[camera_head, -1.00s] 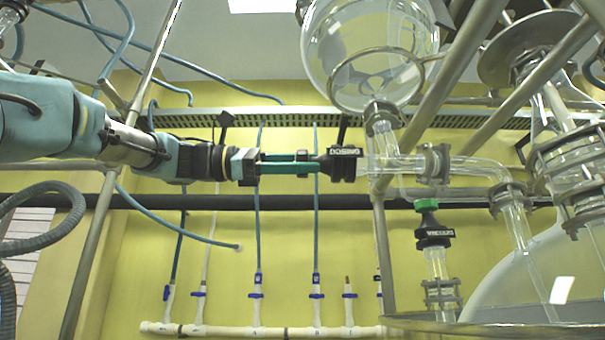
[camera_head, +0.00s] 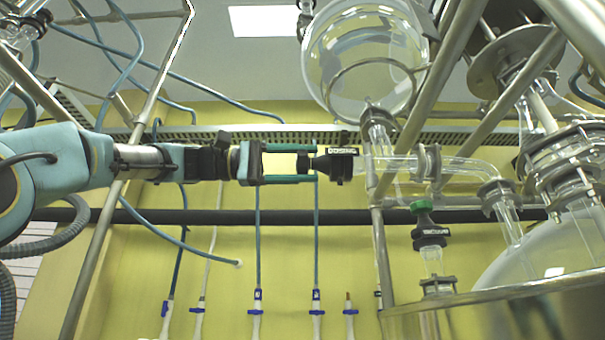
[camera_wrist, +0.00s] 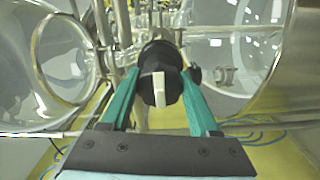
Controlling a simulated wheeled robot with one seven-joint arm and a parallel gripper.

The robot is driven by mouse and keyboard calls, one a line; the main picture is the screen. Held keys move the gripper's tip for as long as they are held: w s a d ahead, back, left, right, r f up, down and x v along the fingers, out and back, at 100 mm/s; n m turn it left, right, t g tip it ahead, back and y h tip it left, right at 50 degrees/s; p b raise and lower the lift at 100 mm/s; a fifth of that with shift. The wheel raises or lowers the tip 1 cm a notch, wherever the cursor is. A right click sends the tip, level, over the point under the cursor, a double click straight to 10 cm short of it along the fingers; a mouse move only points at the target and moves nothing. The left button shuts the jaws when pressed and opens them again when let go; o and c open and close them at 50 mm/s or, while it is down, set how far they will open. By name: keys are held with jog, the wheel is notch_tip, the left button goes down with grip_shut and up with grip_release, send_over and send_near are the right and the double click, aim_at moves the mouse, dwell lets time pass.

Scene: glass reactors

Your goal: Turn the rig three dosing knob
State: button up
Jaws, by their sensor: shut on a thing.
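The black dosing knob (camera_head: 335,164), labelled DOSING, sits at the left end of a horizontal glass tube below the round glass vessel. My gripper (camera_head: 316,163) reaches it from the left. Its teal fingers lie one above and one below the knob's narrow end and are shut on it. In the wrist view the black knob (camera_wrist: 160,62) is between the fingertips of my gripper (camera_wrist: 161,80). A pale pointer or handle (camera_wrist: 158,88) on the knob faces the camera, nearly upright in the picture. The inner finger contact is partly hidden.
A round glass vessel (camera_head: 362,60) hangs above the tube. A green-topped valve (camera_head: 428,228) is below right. A large glass reactor (camera_head: 550,255) stands at the right. Metal frame poles (camera_head: 383,255) cross near the tube. Blue hoses and a yellow wall are behind.

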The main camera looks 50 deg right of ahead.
jog(key=m+b, duration=0.1)
jog(key=m, duration=0.3)
jog(key=shift+f+m, duration=0.15)
jog(key=shift+m, duration=0.15)
jog(key=m+b, duration=0.1)
jog(key=m, duration=0.9)
jog(key=shift+m+b, duration=0.3)
jog(key=shift+m, duration=0.1)
jog(key=shift+d+m, duration=0.1)
jog(key=shift+m, duration=2.5)
jog(key=o, duration=1.4)
jog(key=shift+w, duration=0.15)
